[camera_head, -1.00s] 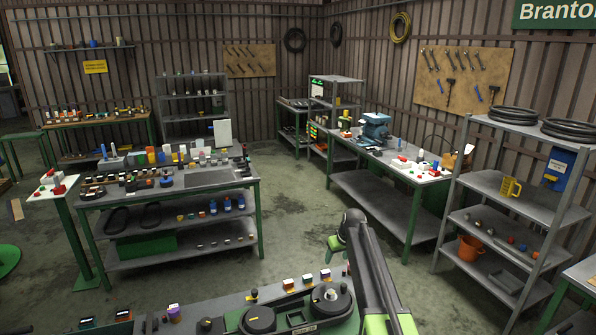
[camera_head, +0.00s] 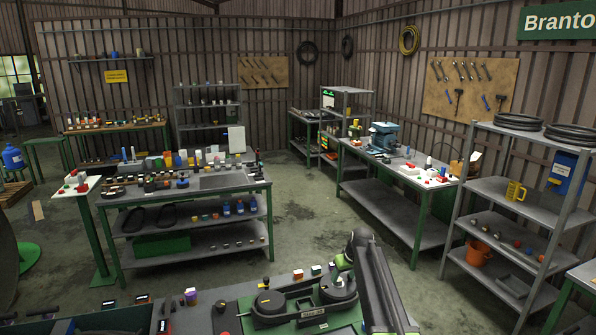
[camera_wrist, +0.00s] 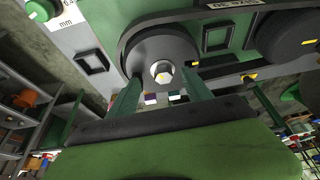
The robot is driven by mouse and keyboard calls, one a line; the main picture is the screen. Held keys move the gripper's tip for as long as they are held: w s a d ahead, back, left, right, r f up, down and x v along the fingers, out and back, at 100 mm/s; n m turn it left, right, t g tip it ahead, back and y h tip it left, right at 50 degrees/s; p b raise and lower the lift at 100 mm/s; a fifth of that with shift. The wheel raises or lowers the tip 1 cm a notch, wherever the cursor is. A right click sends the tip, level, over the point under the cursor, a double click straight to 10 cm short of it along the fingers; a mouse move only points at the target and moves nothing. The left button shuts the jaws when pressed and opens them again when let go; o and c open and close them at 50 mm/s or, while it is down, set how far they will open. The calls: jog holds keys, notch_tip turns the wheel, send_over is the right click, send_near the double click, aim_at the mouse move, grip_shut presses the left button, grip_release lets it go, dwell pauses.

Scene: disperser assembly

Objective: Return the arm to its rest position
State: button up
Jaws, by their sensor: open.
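My gripper (camera_head: 343,262) shows as a green piece at the end of my dark arm, low in the middle of the head view. In the wrist view its two green fingers (camera_wrist: 161,80) stand apart with nothing gripped. A black round disc (camera_wrist: 135,47) with a light hex nut (camera_wrist: 161,71) at its centre shows past the fingertips; I cannot tell the gap. In the head view a green machine base (camera_head: 306,311) carries two black round discs, the left one (camera_head: 270,303) and the right one (camera_head: 338,288). My arm hides part of its right side.
The bench under the machine also holds small coloured blocks (camera_head: 298,274) and a purple-and-white item (camera_head: 191,296). A crowded workbench (camera_head: 225,181) stands behind, left. A grey shelf unit (camera_head: 487,189) with an orange bucket (camera_head: 478,252) stands at right. Open floor (camera_head: 310,225) lies between.

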jog(key=s+f+b, duration=0.2)
jog(key=s+f, duration=0.1)
jog(key=s, duration=0.4)
jog(key=s+a+f+g+b, duration=0.1)
jog(key=s+f+b, duration=0.1)
jog(key=s, duration=0.5)
jog(key=s+f+m+g+b, duration=0.1)
jog(key=s+f+b, duration=0.2)
jog(key=s, duration=0.4)
jog(key=shift+s+a+f+h, duration=0.15)
jog(key=shift+f+h, duration=0.15)
jog(key=shift+f, duration=0.15)
jog(key=s+d+m+g, duration=0.1)
jog(key=s+m+g, duration=0.1)
jog(key=s, duration=1)
jog(key=shift+s+f+m+h, duration=0.4)
